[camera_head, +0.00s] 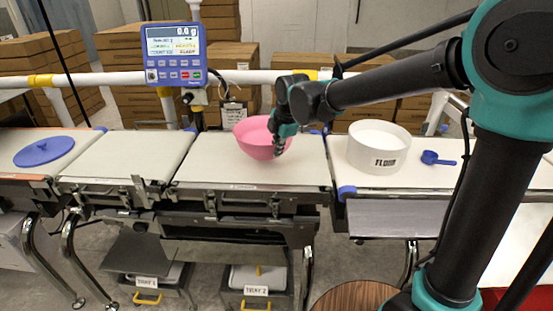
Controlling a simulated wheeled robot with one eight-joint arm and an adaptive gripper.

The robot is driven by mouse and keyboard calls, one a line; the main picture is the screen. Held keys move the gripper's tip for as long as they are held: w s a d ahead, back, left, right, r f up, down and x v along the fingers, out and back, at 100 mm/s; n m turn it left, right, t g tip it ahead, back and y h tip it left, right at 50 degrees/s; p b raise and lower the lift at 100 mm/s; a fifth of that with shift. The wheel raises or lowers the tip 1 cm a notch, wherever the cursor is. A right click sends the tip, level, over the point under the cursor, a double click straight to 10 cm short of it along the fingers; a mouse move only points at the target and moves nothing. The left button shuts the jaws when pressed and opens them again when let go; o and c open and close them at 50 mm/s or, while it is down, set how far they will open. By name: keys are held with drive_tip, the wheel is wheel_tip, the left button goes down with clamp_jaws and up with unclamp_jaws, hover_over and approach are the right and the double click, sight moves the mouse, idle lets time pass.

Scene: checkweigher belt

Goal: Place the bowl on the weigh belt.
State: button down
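The pink bowl (251,140) is over the back part of the third belt section from the left (215,170), and looks slightly tilted. My gripper (281,146) is at the bowl's right rim, with its fingers closed around the wall there. Whether the bowl's base touches the belt or hangs just above it cannot be told. The scale display (173,46) reads 0.0 g. It stands behind the second belt section (125,160). No label shows which section is the weigh belt.
A white flour tub (378,147) and a blue scoop (437,158) are on the right belt. A blue lid (44,151) lies on the far left belt. A white rail (110,78) runs behind the belts. Two labelled trays sit below. The third section's left part is clear.

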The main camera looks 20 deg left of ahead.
drive_tip(key=shift+f, duration=1.6)
drive_tip(key=c, duration=1.7)
unclamp_jaws()
drive_tip(key=shift+f, duration=0.1)
